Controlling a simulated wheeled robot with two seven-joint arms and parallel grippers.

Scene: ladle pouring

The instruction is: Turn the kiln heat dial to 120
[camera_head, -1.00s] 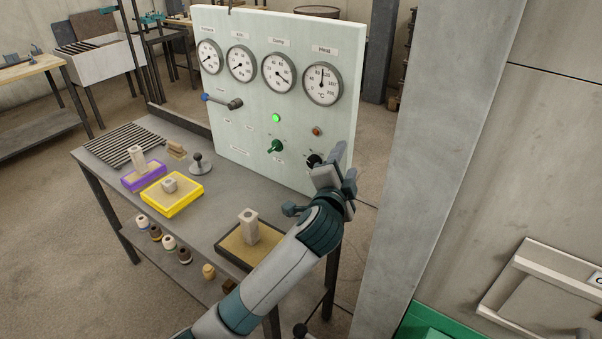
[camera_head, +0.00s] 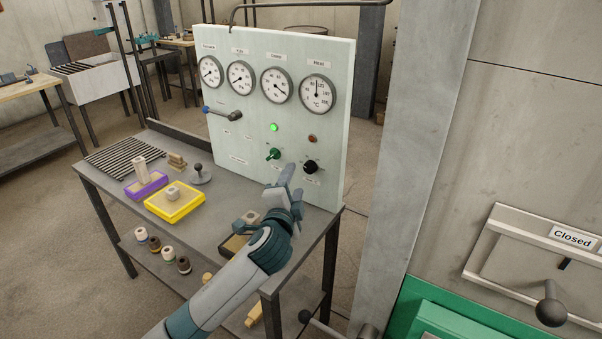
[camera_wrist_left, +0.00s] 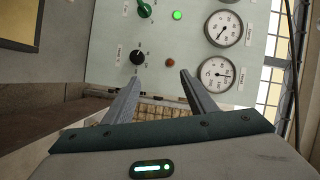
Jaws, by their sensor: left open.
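The black heat dial (camera_head: 311,167) sits at the lower right of the pale panel (camera_head: 235,130); it also shows in the left wrist view (camera_wrist_left: 137,57). The heat gauge (camera_head: 317,94) is above it, its needle pointing close to straight up; I cannot read an exact value. In the left wrist view the heat gauge (camera_wrist_left: 216,74) shows too. My left gripper (camera_head: 289,175) is in front of the panel, to the left of and slightly below the dial, apart from it. Its fingers (camera_wrist_left: 157,82) are open with nothing between them. My right gripper is not in view.
A green switch (camera_head: 273,154) is left of the dial, close to my gripper. A red lamp (camera_head: 312,139) is above the dial. The bench (camera_head: 215,210) carries a yellow tray (camera_head: 175,213) and a purple tray (camera_head: 158,189). A grey pillar (camera_head: 415,150) stands right of the panel.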

